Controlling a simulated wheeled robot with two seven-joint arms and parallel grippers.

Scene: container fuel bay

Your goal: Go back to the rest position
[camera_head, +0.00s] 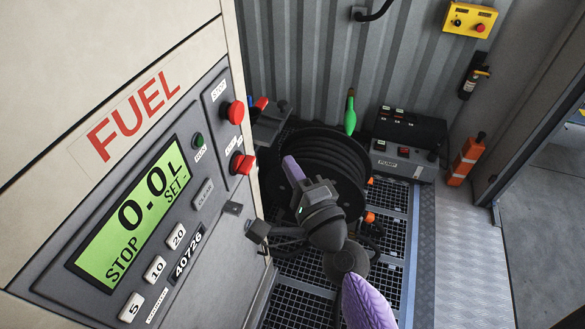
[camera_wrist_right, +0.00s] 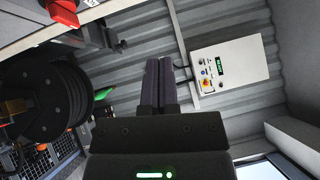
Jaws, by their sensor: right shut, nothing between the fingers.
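My right gripper (camera_head: 289,162) is in the middle of the head view, in front of the black hose reel (camera_head: 325,150). Its two fingers are closed together with nothing between them. In the wrist view the shut fingers (camera_wrist_right: 158,63) point up the picture toward the corrugated wall, apart from anything there. My right arm comes in from the bottom of the head view. My left gripper is not in view.
The fuel dispenser (camera_head: 65,60) stands close on the left, with red buttons (camera_head: 236,112) and a display (camera_head: 130,215) reading 0.0 L. A pump box (camera_head: 405,150) and green nozzle (camera_head: 350,115) are behind. A white control box (camera_wrist_right: 230,75) hangs on the wall. Floor at right is clear.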

